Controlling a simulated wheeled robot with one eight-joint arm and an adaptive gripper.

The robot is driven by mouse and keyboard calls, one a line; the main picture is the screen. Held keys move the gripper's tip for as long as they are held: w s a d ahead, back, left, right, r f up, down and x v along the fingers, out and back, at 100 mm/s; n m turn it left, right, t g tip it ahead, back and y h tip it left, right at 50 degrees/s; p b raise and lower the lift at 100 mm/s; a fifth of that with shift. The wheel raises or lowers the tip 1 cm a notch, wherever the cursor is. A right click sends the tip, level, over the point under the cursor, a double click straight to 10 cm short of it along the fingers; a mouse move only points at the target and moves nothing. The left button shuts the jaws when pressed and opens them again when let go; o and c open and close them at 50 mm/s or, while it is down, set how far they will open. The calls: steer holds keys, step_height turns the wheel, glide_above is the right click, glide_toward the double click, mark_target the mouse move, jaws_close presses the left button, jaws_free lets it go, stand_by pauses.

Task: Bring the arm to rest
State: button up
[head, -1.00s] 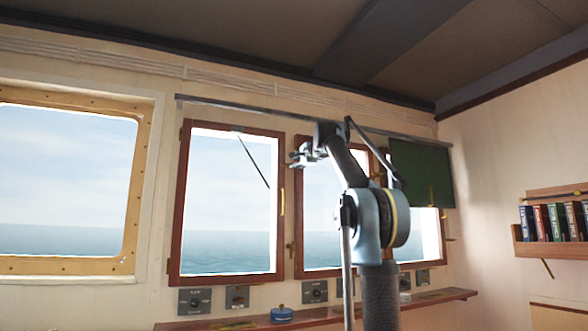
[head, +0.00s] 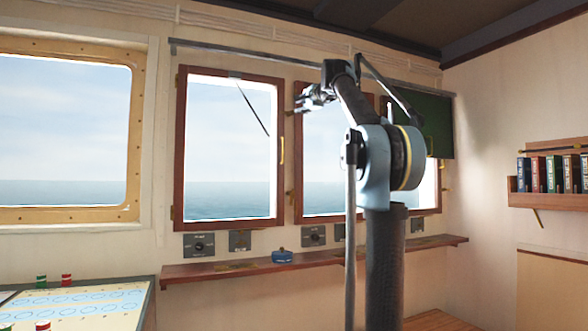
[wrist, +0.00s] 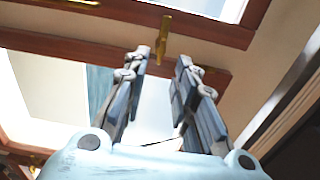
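My arm stands raised in the head view, with its column at right of centre. My gripper (head: 313,98) is at the arm's upper end, pointing left in front of the windows. In the wrist view my gripper (wrist: 162,60) shows two dark fingers with a clear gap between their tips. It is open and nothing is between the fingers.
Framed windows (head: 229,150) line the wall, with a narrow wooden shelf (head: 220,272) below bearing a small blue object (head: 282,256). A chart table (head: 95,312) with red and green pieces is at lower left. A bookshelf (head: 548,200) hangs at right.

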steer(key=s+a+f+n+g, duration=0.2)
steer(key=s+f+n+g, duration=0.3)
steer(key=f, duration=0.8)
steer(key=s+a+f+n+y, duration=0.1)
steer(key=s+f+n, duration=0.1)
steer(key=s+f, duration=0.85)
steer(key=s+a+f+n+g, duration=0.2)
steer(key=s+f+n+g, duration=0.15)
steer(key=f, duration=1.15)
steer(key=s+d+f+n+g+h, duration=0.1)
steer(key=s+d+f, duration=0.3)
steer(key=s+f, duration=0.5)
steer(key=s+d+f+n+g+h, duration=0.1)
steer(key=s+d+f+g+h, duration=0.2)
steer(key=s+f, duration=0.7)
steer(key=s+d+f+n+g+h, duration=0.2)
steer(key=s+d+f, duration=0.4)
steer(key=f, duration=2)
steer(key=s, duration=0.4)
steer(key=shift+d+h, duration=0.2)
steer(key=shift+h, duration=0.2)
steer(key=shift+w+f+g, duration=0.15)
steer(key=shift+w+g, duration=0.1)
steer(key=shift+w, duration=0.15)
